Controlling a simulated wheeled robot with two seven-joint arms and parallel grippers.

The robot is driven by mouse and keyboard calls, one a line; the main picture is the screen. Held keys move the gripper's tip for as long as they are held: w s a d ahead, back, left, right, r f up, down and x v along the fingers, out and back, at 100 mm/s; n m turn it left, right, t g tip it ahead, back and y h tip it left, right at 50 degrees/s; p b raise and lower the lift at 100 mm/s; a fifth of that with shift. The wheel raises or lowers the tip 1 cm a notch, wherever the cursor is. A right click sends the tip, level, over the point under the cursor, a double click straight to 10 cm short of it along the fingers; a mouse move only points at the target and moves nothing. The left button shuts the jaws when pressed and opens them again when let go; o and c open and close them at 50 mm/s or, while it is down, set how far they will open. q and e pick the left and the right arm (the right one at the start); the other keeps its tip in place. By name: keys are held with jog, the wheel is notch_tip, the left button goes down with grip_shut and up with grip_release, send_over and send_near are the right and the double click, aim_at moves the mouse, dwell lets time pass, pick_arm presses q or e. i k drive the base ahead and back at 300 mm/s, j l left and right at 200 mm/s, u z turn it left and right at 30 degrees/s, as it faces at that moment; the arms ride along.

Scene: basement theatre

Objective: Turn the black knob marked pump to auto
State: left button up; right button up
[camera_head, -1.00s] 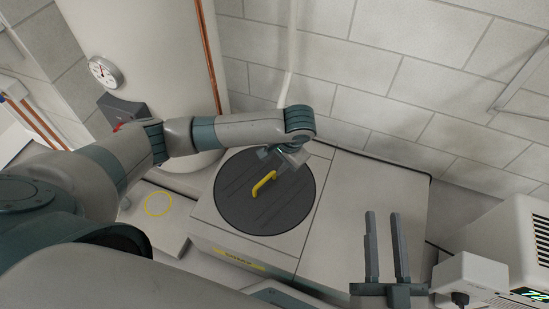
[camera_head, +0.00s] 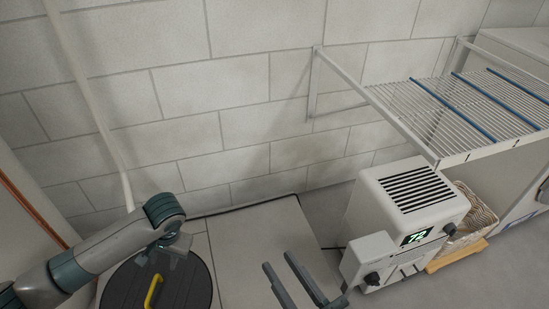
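A black knob (camera_head: 372,279) sits on the front of a small white box (camera_head: 368,256). I cannot read a mark on it, so I cannot tell whether it is the pump knob. A second black knob (camera_head: 450,230) is on the white vented unit behind it. My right gripper (camera_head: 279,260) is left of the small box, its two grey fingers apart and nothing between them. My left gripper (camera_head: 176,245) hangs over a dark round lid (camera_head: 185,280) near its yellow handle (camera_head: 154,290); its fingers are too hidden to read.
The vented unit (camera_head: 405,190) shows a lit display (camera_head: 417,238). A wire shelf (camera_head: 455,115) juts from the block wall above and to the right. A wicker basket (camera_head: 474,215) stands at right. The pale flat top (camera_head: 250,240) between my grippers is bare.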

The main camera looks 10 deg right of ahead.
aim_at(372, 279)
jog(key=z, duration=1.2)
